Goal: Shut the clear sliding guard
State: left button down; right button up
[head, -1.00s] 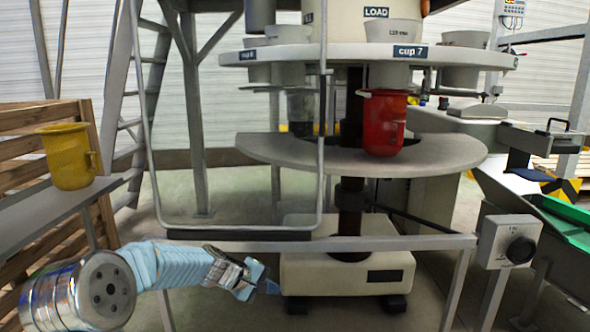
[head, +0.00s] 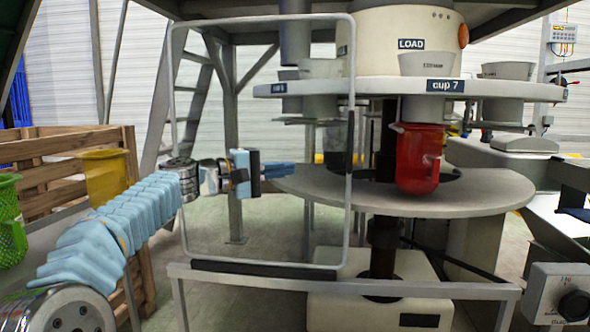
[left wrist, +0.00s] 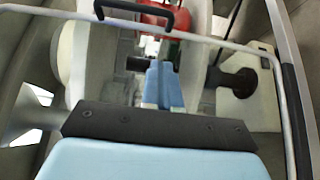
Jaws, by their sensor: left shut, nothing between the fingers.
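The clear guard (head: 262,265) is a see-through pane in a thin grey frame, standing upright in front of the left part of the machine. Its dark vertical handle (head: 350,145) is on the right side of the frame. The red cup and most of the table lie to the right of the frame, uncovered. My left gripper (head: 292,170) is shut and empty, level with the handle and left of it, apparently in front of the pane. In the left wrist view, the black handle (left wrist: 135,18) shows at the top, beyond my shut fingers (left wrist: 163,88). My right gripper is out of view.
A grey rail (head: 440,289) runs under the guard. A red cup (head: 419,160) hangs over the round grey table (head: 465,195). A yellow cup (head: 104,178) and green basket (head: 10,225) stand at left. A control box (head: 558,293) is at lower right.

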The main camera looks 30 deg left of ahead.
pick_arm(q)
jog(key=p, duration=0.2)
send_near(332, 167)
jog(key=w+d, duration=0.1)
jog(key=w+d+r, duration=0.1)
jog(key=d, duration=0.1)
jog(key=shift+w+d+r, duration=0.15)
jog(key=shift+w+d, duration=0.1)
jog(key=shift+w, duration=0.05)
jog(key=d, duration=0.3)
jog(key=shift+w+d, duration=0.15)
jog(key=shift+w, duration=0.1)
jog(key=shift+d, duration=0.35)
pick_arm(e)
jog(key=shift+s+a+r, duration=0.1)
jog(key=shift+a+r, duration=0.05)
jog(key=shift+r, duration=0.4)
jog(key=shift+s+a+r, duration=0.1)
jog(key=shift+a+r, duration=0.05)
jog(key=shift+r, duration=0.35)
pick_arm(q)
jog(key=shift+w+d, duration=0.1)
